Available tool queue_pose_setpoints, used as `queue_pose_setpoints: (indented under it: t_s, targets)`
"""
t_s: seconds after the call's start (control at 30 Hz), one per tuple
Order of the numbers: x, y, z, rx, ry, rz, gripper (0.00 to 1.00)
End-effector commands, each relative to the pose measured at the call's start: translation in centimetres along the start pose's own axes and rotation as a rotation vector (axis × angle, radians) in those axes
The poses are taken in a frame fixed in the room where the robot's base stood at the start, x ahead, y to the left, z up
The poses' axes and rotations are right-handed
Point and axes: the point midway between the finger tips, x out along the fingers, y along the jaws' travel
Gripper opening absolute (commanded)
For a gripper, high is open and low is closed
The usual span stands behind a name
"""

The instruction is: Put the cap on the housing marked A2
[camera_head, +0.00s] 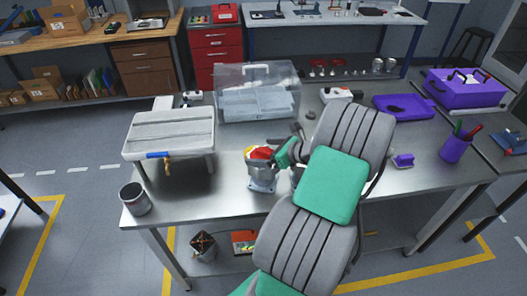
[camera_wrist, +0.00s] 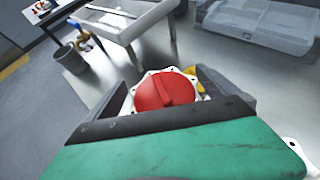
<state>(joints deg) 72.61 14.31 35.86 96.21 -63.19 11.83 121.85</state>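A red cap (camera_wrist: 165,92) with a raised bar across its top shows between the fingers of my gripper (camera_wrist: 165,88) in the wrist view. It sits over a pale flange with bolt holes (camera_wrist: 145,78). In the head view the red cap (camera_head: 261,153) is on top of a silver housing (camera_head: 262,180) near the table's front. My gripper (camera_head: 283,152) comes to it from the right. The fingers look spread, with flange showing beside the cap. A second pale flange (camera_wrist: 297,153) shows at the wrist view's lower right edge. No A2 marking is readable.
A white slatted stand (camera_head: 170,133) is to the left, with a grey cup (camera_head: 135,199) at the table's left corner. A clear bin (camera_head: 257,92) is behind. A purple tray (camera_head: 404,107) and purple pen cup (camera_head: 453,149) are right. My arm hides part of the table.

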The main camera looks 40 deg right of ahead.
Motion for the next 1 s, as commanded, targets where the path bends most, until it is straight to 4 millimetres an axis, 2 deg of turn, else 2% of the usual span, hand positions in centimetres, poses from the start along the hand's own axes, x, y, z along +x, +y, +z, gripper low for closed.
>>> queue_pose_setpoints:
  t_s: [0.27, 0.37, 0.6, 0.7, 1.0]
  targets:
    - [-0.3, -0.1, 0.0, 0.000, 0.000, -0.001, 1.00]
    - [-1.7, -0.2, -0.1, 0.000, 0.000, -0.005, 1.00]
    - [-6.5, -0.2, -0.1, 0.000, 0.000, -0.005, 1.00]
    - [-7.5, -0.1, -0.1, 0.002, 0.000, -0.002, 1.00]
    - [-7.8, 0.0, 0.0, 0.000, 0.000, 0.000, 1.00]
